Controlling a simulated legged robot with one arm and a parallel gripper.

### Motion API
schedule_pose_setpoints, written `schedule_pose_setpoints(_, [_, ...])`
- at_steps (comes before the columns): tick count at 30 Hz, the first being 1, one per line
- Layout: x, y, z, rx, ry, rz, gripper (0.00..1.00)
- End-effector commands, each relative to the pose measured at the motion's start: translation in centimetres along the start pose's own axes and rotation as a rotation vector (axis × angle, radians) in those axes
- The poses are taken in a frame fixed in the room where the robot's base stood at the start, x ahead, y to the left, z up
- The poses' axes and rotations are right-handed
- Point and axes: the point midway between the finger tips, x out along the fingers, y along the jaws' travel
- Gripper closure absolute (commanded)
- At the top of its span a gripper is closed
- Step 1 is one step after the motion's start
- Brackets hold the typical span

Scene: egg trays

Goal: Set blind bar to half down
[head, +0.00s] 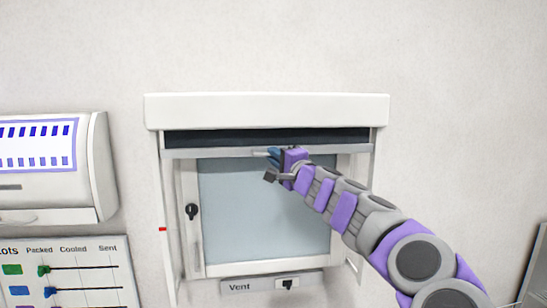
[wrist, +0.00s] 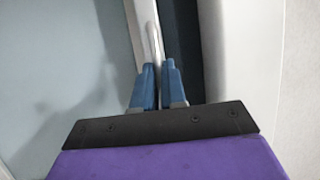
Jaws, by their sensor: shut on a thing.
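The blind bar (head: 220,152) is a pale horizontal bar near the top of the window frame in the head view. A short strip of dark blind (head: 230,138) shows between it and the white housing (head: 266,108). My gripper (head: 272,157) is at the bar, right of its left half, with blue fingers. In the wrist view my gripper (wrist: 157,75) is shut on a light handle (wrist: 152,45) on the bar, which runs between the two blue fingertips. The window pane (head: 262,215) below the bar is uncovered.
A red mark (head: 163,229) is on the left side rail. A black latch (head: 192,211) sits on the window's left frame. A Vent switch (head: 287,284) is below. A white wall unit (head: 50,165) and a slider board (head: 70,270) are at left.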

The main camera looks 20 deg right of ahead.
Motion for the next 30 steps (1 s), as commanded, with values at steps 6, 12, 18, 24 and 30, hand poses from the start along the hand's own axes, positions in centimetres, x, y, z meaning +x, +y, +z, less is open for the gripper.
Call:
schedule_pose_setpoints(6, [-0.9,5.3,0.1,0.0,0.005,0.001,1.0])
schedule_pose_setpoints(12, [-1.6,9.4,0.3,0.0,0.006,0.001,1.0])
schedule_pose_setpoints(18, [-2.4,13.5,0.5,0.0,0.007,0.001,1.0])
schedule_pose_setpoints(24, [-3.0,17.2,0.7,0.002,0.007,0.001,1.0])
schedule_pose_setpoints(30, [-3.5,19.8,0.9,0.0,0.007,0.0,1.0])
